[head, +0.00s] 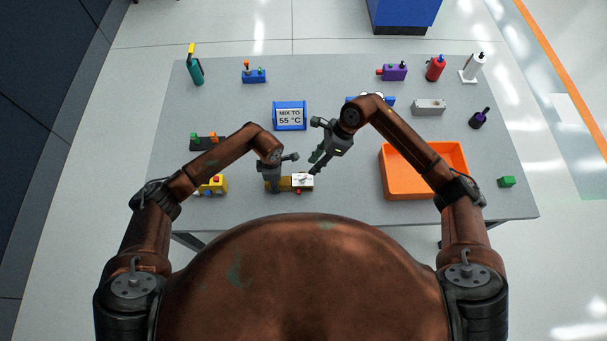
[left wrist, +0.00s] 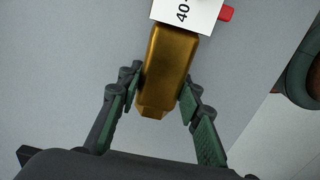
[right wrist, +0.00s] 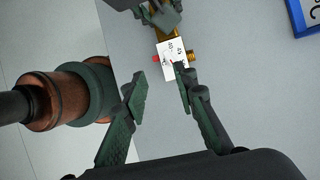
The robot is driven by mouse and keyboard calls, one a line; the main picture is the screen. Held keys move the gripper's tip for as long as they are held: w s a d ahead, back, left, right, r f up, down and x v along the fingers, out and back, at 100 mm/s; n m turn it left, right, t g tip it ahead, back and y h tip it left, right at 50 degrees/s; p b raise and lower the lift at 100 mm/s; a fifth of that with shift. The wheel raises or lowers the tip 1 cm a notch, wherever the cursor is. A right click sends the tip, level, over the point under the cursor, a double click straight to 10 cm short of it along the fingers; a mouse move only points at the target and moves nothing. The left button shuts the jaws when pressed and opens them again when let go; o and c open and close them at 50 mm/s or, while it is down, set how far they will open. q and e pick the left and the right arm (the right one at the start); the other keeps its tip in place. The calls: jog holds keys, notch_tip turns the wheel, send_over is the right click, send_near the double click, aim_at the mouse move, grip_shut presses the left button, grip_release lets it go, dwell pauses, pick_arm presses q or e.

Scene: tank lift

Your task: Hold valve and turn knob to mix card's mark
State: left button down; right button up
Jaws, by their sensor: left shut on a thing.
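The valve has a brass body (left wrist: 167,65) and a white dial plate (head: 303,181) with a red stub; the plate shows "40" in the left wrist view (left wrist: 187,12). It is near the table's front edge. My left gripper (head: 273,184) is shut on the brass body, one finger on each side. My right gripper (head: 318,160) is open and empty, above and to the right of the valve; its fingers (right wrist: 160,95) are apart in the right wrist view. The knob is too small to make out clearly. The mix card (head: 290,117) reads "MIX TO 55 °C".
An orange tray (head: 412,194) stands to the right, with a green block (head: 507,181) beyond it. A yellow box with a red button (head: 217,185) is left of the valve. Bottles and small fixtures line the back. Table between card and valve is clear.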

aim_at(303, 177)
jog(key=a+f+n, duration=0.1)
jog(key=f, duration=0.2)
jog(key=a+f+n, duration=0.1)
jog(key=f, duration=0.2)
jog(key=a+f+n, duration=0.1)
jog(key=f+n, duration=0.1)
jog(key=f, duration=0.1)
jog(key=shift+w+a+f+h, duration=0.15)
jog(key=shift+a+f+h, duration=0.15)
jog(key=shift+c, duration=0.7)
grip_shut()
